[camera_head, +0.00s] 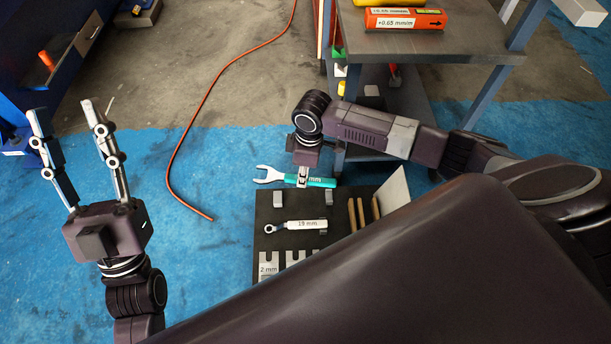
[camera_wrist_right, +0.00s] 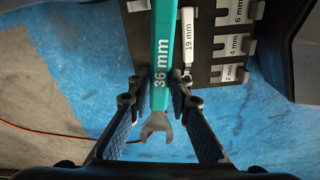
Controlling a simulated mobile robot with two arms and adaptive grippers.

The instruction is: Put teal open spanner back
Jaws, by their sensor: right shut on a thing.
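The teal open spanner (camera_head: 321,182) has a grey open jaw and lies level at the far edge of the dark tool board (camera_head: 262,212) in the head view. My right gripper (camera_head: 303,178) is shut on it from above, near the jaw end. In the right wrist view the teal spanner (camera_wrist_right: 161,62), marked 36 mm, runs between the fingers of my right gripper (camera_wrist_right: 158,95). Whether the spanner touches the grey holders (camera_head: 278,197) below it I cannot tell. My left gripper (camera_head: 65,108) is open and empty over the blue floor at the left.
A 19 mm spanner (camera_head: 305,224) lies on the board, with slotted grey gauges (camera_head: 269,265) nearer me and wooden sticks at its right. A grey workbench (camera_head: 430,45) with an orange box (camera_head: 405,19) stands behind.

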